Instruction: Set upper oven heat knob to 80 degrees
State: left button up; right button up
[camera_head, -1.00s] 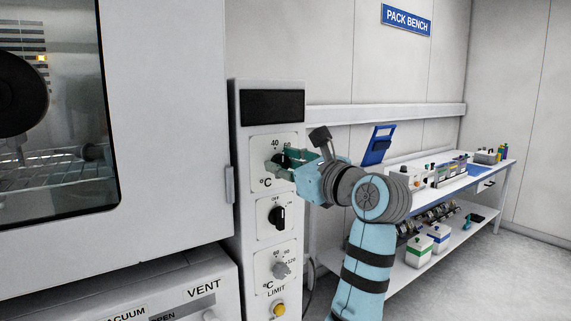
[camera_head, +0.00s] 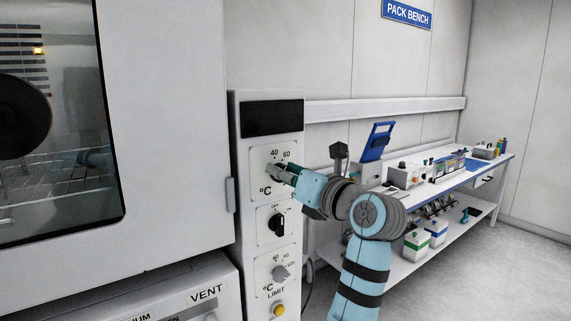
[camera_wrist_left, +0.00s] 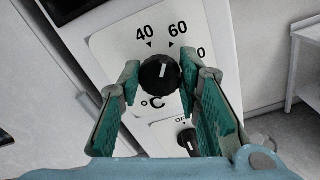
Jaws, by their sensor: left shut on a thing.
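The upper oven heat knob (camera_wrist_left: 160,74) is black and round, with a white pointer line. In the left wrist view the line points up, roughly between the 40 and 60 marks; the label to the right is partly covered, with only a 0 showing. My left gripper (camera_head: 278,168) is at the upper dial plate (camera_head: 259,158), and its fingers hide most of the knob in the head view. In the left wrist view the gripper (camera_wrist_left: 161,82) has a teal-padded finger on each side of the knob, shut on it. My right gripper is not in view.
Below on the same panel are a black switch (camera_head: 278,222) and a grey limit knob (camera_head: 280,272), with a yellow button (camera_head: 278,309) under them. The oven door (camera_head: 165,130) stands to the left. A pack bench (camera_head: 400,192) with several items is at the right.

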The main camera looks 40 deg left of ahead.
pick_arm(q)
jog(key=shift+w+f+m+p, duration=0.1)
jog(key=shift+m+p, duration=1.6)
jog(key=shift+m, duration=3.6)
jog(key=o, duration=1.1)
jog(key=shift+o, duration=0.2)
